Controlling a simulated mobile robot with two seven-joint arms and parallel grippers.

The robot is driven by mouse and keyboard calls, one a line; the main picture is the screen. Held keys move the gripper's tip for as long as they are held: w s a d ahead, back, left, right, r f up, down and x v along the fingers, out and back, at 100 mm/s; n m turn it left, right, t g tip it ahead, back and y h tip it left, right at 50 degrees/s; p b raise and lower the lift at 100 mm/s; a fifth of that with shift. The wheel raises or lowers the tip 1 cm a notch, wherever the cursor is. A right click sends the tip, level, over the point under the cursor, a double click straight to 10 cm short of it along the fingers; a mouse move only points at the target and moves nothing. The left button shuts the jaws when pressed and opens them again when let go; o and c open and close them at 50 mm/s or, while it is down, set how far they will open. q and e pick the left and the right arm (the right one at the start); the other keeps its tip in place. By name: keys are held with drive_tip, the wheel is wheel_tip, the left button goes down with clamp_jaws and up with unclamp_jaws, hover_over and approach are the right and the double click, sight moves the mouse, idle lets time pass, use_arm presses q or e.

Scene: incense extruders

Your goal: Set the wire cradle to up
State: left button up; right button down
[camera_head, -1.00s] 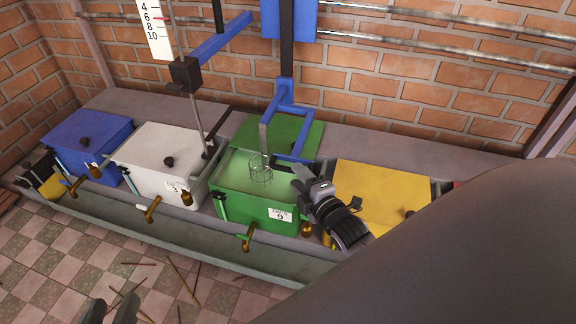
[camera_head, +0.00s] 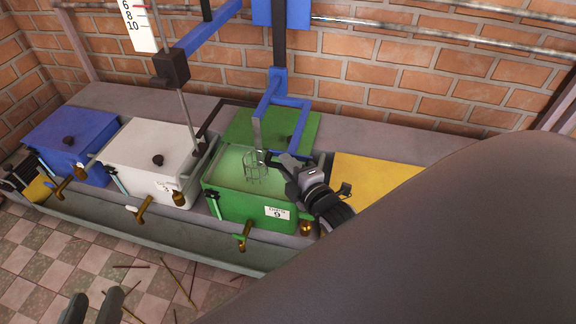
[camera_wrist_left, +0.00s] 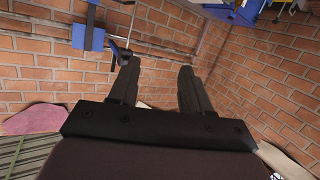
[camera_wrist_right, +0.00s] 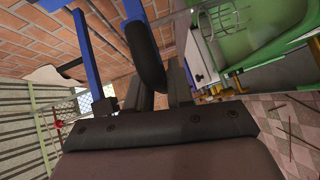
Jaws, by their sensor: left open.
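The wire cradle (camera_head: 254,168) is a small open wire basket hanging from a blue lifting frame (camera_head: 280,100) over the green tank (camera_head: 245,207). It sits low, its lower part within the tank's opening; it also shows in the right wrist view (camera_wrist_right: 217,20). My right gripper (camera_head: 283,166) is just right of the cradle, over the tank's right rear edge. In the right wrist view a black rounded handle (camera_wrist_right: 147,52) lies at my right fingers; whether they are closed on it is unclear. My left gripper (camera_head: 92,308) is open and empty, low at the left, far from the tank.
A white tank (camera_head: 150,150) with its own lifting rod and a blue tank (camera_head: 72,142) stand to the left. A yellow tank (camera_head: 365,180) is at the right, partly hidden by my arm. Brass taps overhang a grey trough (camera_head: 130,230). Thin sticks lie on the tiled floor.

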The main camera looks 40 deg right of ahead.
drive_tip(key=shift+r+p, duration=0.3)
drive_tip(key=shift+p, duration=0.05)
wheel_tip(320, 180, up, 5)
drive_tip(key=p, duration=0.5)
drive_tip(key=shift+f, duration=0.1)
wheel_tip(320, 180, up, 5)
drive_tip(key=p, duration=0.6)
drive_tip(key=shift+w, duration=0.1)
use_arm(q)
drive_tip(key=a+y, duration=0.1)
drive_tip(key=s+a+r+g+y+p, duration=0.1)
drive_tip(key=a+g, duration=0.1)
drive_tip(key=shift+s+a+r+n+y+p, duration=0.15)
drive_tip(key=shift+s+a+n+y+p, duration=0.15)
drive_tip(key=shift+a+y, duration=0.1)
use_arm(e)
drive_tip(key=shift+r, duration=0.75)
drive_tip(key=c, duration=1.1)
unclamp_jaws()
drive_tip(key=shift+f, duration=0.1)
